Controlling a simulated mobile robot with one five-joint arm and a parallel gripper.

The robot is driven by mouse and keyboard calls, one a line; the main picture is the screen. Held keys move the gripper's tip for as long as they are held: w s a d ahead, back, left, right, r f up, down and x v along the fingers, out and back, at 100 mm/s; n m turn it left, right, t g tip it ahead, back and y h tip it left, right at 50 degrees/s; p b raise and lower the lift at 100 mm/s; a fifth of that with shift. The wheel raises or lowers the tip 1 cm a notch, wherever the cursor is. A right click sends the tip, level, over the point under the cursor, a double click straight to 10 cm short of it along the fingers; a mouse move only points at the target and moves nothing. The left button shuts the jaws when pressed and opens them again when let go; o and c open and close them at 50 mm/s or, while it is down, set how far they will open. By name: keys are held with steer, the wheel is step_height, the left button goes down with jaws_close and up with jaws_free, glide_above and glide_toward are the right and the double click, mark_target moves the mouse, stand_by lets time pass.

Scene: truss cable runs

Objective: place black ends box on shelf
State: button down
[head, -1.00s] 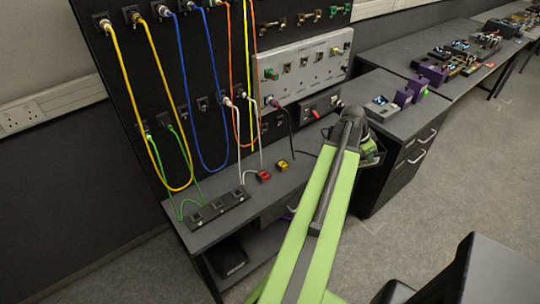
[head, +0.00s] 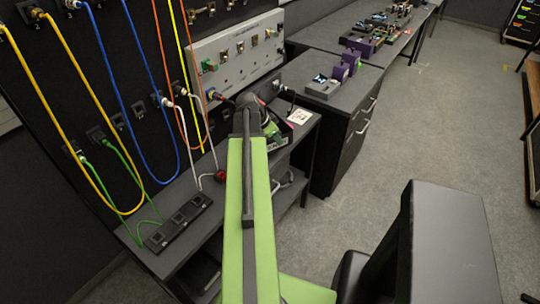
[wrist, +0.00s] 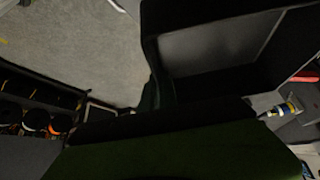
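The black ends box (wrist: 215,52) fills the upper right of the wrist view, its dark open inside facing the camera. In the head view its dark side (head: 285,145) shows at the end of my arm, partly hidden by my gripper (head: 272,131). My gripper appears shut on the box, though its fingertips are not clearly seen. The box is over the right end of the wall bench; I cannot tell its height above it. The lower shelf under the bench (head: 292,203) shows only in part, behind my arm.
A black panel carries yellow, blue, orange and green cables (head: 110,80). A black socket strip (head: 180,222) and a red connector (head: 220,176) lie on the bench. A drawer cabinet (head: 345,130) stands at right. A dark block (head: 440,240) stands near right; grey floor between is clear.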

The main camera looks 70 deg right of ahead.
mark_target(275, 150)
steer(key=shift+w+a+f, duration=0.2)
steer(key=shift+w+f, duration=0.25)
steer(key=shift+w, duration=0.3)
step_height(275, 150, down, 4)
steer(key=b, duration=0.4)
steer(key=shift+s+f, duration=0.1)
steer(key=shift+f, duration=0.05)
steer(key=shift+r, duration=0.25)
steer(key=shift+f, duration=0.25)
steer(key=c, duration=1.6)
jaws_free()
steer(key=shift+r, duration=0.1)
steer(key=shift+c, duration=0.2)
